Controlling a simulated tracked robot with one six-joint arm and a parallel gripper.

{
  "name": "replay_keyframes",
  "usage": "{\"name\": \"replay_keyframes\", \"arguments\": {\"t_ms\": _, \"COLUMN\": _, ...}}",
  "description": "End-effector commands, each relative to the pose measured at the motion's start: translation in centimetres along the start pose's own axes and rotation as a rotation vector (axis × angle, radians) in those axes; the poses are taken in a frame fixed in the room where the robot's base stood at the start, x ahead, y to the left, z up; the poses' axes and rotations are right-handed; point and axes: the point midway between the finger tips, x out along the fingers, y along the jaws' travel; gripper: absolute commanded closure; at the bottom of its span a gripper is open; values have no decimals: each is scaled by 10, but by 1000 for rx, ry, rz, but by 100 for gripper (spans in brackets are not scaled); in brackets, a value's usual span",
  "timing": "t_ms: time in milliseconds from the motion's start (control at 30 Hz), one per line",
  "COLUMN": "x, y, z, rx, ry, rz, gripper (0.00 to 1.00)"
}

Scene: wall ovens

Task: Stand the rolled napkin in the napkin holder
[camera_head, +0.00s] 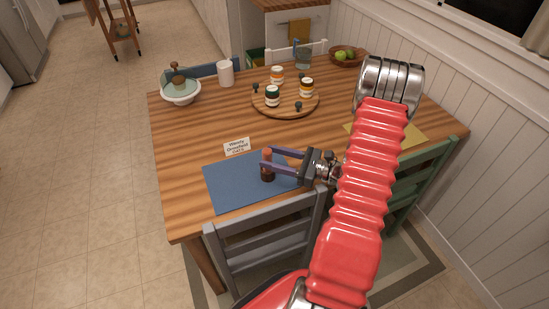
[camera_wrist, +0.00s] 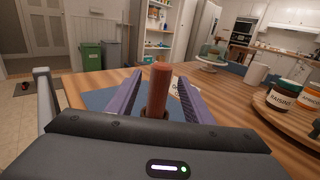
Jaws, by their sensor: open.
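The rolled napkin (camera_head: 267,160) is a reddish-brown roll over the blue placemat (camera_head: 225,187). In the wrist view the rolled napkin (camera_wrist: 160,88) stands upright, with its lower end in a dark brown ring-like piece (camera_wrist: 154,114) that looks like the napkin holder. My gripper (camera_head: 265,161) is open, its two purple fingers reaching out from the right. In the wrist view my gripper (camera_wrist: 159,76) has one finger on each side of the roll, with visible gaps. The foot of the holder is hidden behind my gripper body.
A small printed card (camera_head: 237,147) stands behind the placemat. A round wooden tray (camera_head: 286,110) with several jars is farther back. A white cup (camera_head: 226,73), a cake stand (camera_head: 181,94) and a fruit bowl (camera_head: 347,56) stand farther off. A grey chair (camera_head: 265,243) is at the front edge.

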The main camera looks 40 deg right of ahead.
Motion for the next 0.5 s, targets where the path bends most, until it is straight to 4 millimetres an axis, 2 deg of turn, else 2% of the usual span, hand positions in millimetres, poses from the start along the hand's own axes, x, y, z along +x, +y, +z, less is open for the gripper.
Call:
{"name": "replay_keyframes", "arguments": {"t_ms": 167, "x": 0, "y": 0, "z": 12, "rx": -2, "ry": 0, "rz": 0, "gripper": 53}}
{"name": "replay_keyframes", "arguments": {"t_ms": 500, "x": -1, "y": 0, "z": 52, "rx": -3, "ry": 0, "rz": 0, "gripper": 53}}
